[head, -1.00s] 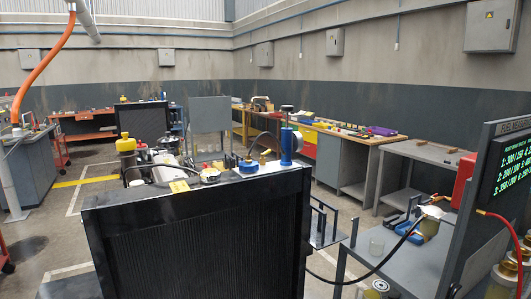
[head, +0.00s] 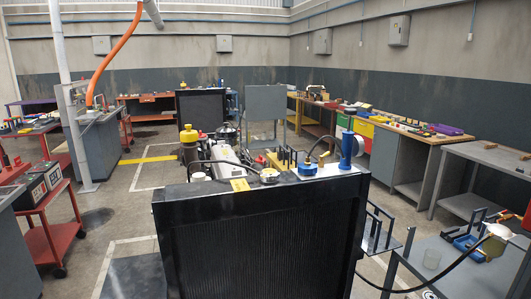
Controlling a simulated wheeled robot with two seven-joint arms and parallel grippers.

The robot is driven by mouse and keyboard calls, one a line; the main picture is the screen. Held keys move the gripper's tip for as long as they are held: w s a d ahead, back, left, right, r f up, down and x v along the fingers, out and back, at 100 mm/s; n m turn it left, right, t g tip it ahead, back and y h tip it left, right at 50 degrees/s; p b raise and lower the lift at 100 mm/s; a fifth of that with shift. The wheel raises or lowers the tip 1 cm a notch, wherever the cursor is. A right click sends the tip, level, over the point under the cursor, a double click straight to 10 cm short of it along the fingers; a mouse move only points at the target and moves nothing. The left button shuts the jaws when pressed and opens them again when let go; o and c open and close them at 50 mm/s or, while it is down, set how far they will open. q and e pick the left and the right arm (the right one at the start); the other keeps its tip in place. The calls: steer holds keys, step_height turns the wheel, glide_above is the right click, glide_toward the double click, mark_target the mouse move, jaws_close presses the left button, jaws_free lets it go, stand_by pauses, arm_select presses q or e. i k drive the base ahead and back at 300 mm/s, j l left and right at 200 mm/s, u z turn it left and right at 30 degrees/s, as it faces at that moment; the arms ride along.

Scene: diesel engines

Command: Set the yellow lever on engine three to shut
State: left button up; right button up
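A diesel engine (head: 227,158) stands in front of me, mostly hidden behind its large black radiator (head: 262,235). A yellow-topped dark canister (head: 188,138) rises at the engine's left. A second black radiator (head: 203,109) stands farther back, with any engine behind it hidden. I cannot make out a yellow lever or an engine number. Neither of my grippers is in view.
A grey table (head: 455,262) with a blue tool and a black hose stands close on the right. A red cart (head: 52,235) is at the left. Workbenches (head: 405,150) line the right wall. Open floor lies left of the near radiator, around the white floor lines.

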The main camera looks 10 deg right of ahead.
mark_target(321, 157)
steer(key=i+l+u, duration=0.4)
steer(key=l+u, duration=0.2)
steer(key=i+l+u, duration=0.1)
steer(key=l+u, duration=0.2)
steer(key=i+l+u, duration=0.15)
steer(key=l+u, duration=0.15)
